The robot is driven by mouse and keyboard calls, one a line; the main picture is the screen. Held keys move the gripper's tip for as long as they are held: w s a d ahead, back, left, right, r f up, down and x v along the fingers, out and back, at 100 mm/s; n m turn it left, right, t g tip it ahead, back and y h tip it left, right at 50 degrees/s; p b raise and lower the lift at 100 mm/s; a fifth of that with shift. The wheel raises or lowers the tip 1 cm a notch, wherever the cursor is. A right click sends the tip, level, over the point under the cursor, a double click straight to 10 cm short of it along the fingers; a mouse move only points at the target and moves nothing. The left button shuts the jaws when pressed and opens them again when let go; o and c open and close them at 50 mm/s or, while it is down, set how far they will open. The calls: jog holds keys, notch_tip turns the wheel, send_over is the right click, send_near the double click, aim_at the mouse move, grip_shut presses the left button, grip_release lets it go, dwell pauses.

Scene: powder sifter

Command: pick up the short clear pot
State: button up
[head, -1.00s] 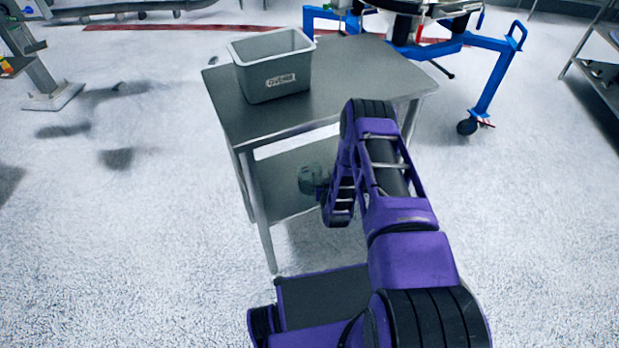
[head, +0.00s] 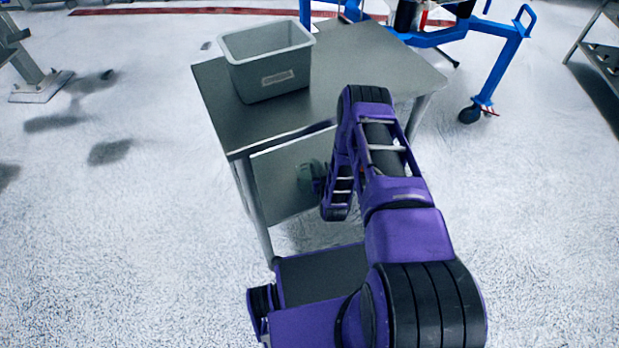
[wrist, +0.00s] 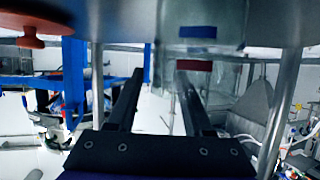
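My gripper (wrist: 159,74) shows in the wrist view with its two dark fingers apart and nothing held between them. A clear, see-through vessel with a blue label (wrist: 226,20) fills the top right of centre, above and beyond the fingertips and apart from them. It may be the short clear pot, but the top edge cuts it off. A red patch shows just under it, near the right fingertip.
A metal table (head: 375,70) with a lower shelf (head: 280,190) stands in front of me. A grey bin (head: 270,75) sits on its top. A blue wheeled frame (head: 495,70) stands behind it. Open floor lies to the left. An orange-red knob (wrist: 28,38) shows in the wrist view.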

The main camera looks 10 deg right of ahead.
grip_shut()
